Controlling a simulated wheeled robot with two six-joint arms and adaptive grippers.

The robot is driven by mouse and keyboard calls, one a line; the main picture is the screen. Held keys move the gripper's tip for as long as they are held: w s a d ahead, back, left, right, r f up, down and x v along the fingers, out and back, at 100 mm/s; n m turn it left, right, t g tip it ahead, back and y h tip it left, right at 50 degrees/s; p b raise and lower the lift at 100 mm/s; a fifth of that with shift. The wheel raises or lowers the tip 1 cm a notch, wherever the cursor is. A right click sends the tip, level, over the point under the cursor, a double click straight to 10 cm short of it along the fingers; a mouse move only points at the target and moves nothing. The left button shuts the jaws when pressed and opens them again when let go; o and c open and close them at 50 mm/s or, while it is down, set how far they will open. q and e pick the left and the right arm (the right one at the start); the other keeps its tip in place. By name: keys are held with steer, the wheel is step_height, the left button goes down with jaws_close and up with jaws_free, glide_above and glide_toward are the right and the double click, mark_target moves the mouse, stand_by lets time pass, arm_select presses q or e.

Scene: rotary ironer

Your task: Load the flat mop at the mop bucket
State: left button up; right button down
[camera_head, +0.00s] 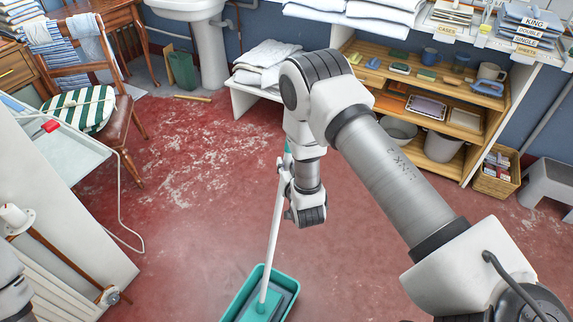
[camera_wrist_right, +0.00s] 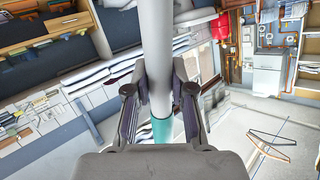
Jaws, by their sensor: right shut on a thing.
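The flat mop has a white handle (camera_head: 276,232) with a teal grip near its top. It stands nearly upright, leaning slightly, with its foot inside the teal mop bucket (camera_head: 233,304) at the bottom of the head view. The mop's teal head (camera_head: 258,312) shows in the bucket, partly cut off by the frame edge. My right gripper (camera_head: 284,176) is shut on the upper handle. In the right wrist view, the fingers (camera_wrist_right: 160,98) sit on both sides of the white pole (camera_wrist_right: 156,45), with the teal grip (camera_wrist_right: 162,130) beside them. My left gripper is out of view.
Red worn floor (camera_head: 190,190) is open around the bucket. A wooden shelf unit (camera_head: 455,115) with a grey bin (camera_head: 444,146) stands at the back right. A chair (camera_head: 110,100) and a white ironer-like machine (camera_head: 70,250) stand at left. A grey step stool (camera_head: 548,182) is at right.

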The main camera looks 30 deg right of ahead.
steer(key=shift+r+p, duration=2.25)
steer(key=shift+r, duration=1.2)
